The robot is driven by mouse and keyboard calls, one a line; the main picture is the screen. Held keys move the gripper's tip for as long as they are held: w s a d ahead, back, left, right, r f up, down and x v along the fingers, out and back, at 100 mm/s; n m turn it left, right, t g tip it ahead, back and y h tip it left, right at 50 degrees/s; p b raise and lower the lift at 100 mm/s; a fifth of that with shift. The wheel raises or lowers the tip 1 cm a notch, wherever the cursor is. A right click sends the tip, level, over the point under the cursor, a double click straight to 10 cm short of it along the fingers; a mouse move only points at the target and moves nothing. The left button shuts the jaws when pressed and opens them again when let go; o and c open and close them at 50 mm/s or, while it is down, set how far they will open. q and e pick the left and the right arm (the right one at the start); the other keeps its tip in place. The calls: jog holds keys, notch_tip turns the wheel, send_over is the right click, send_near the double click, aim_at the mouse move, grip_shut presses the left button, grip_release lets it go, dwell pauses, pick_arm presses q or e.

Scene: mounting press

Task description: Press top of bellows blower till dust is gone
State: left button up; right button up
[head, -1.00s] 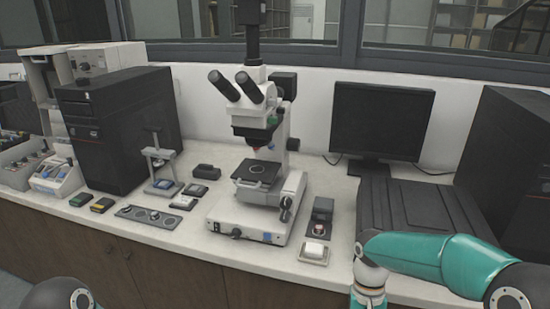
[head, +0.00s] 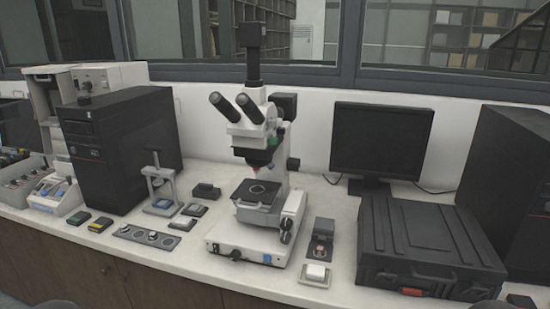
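I cannot make out a bellows blower for certain, and no dust can be told at this size. A small black block (head: 324,226) stands on a dark plate to the right of the microscope, with a small reddish, shiny piece (head: 319,250) in front of it. Neither of my grippers is in view.
A black case (head: 430,245) lies on the right, before a monitor (head: 381,140). A black computer tower (head: 120,150) and a small press stand (head: 158,185) are on the left. A strip with round pieces (head: 146,238) lies near the front edge.

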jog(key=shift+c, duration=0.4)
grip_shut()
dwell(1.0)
